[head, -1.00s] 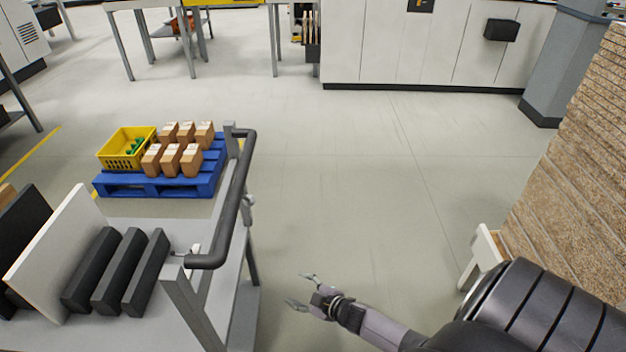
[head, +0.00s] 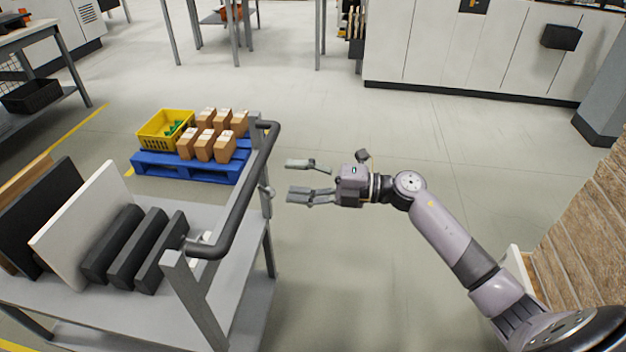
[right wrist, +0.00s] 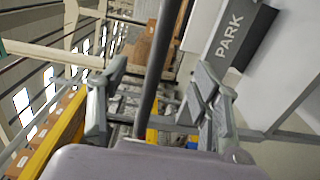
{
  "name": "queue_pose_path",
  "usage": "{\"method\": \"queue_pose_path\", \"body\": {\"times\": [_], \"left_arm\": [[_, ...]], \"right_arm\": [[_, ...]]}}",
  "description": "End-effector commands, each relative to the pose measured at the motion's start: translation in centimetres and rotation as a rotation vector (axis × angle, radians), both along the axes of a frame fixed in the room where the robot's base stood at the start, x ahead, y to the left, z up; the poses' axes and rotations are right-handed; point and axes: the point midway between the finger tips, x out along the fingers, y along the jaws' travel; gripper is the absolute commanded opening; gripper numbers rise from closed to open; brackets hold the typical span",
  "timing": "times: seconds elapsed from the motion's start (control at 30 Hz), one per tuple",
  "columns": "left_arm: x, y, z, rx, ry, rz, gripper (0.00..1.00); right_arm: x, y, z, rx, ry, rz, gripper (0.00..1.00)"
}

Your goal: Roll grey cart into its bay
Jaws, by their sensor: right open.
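The grey cart (head: 222,290) stands at the lower left in the head view, its dark handle bar (head: 243,195) facing right. My right gripper (head: 291,180) is open and empty, with its fingers pointing left at the handle, a short gap to the right of it. In the right wrist view a dark bar (right wrist: 158,55), apparently the handle, lines up between the open fingers (right wrist: 160,78). A plate marked PARK (right wrist: 232,36) shows there at the upper right. My left gripper is not in view. I cannot make out the bay.
The cart carries a white panel (head: 88,225), a dark panel (head: 42,215) and dark blocks (head: 160,250). Behind it a blue pallet (head: 190,168) holds a yellow crate (head: 155,140) and several cartons (head: 205,145). Brown stacked boards (head: 585,230) stand at the right. Middle floor is clear.

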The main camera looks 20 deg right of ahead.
Motion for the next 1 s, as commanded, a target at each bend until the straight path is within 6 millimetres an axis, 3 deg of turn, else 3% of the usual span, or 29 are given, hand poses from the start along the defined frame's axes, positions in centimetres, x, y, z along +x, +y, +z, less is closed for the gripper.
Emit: {"method": "queue_pose_path", "body": {"times": [0.6,1.0], "left_arm": [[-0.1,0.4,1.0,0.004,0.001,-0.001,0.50],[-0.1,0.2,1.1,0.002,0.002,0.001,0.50]], "right_arm": [[4.9,7.3,0.1,0.004,0.001,0.000,0.58],[5.7,8.4,0.0,0.002,0.001,-0.002,0.58]]}}
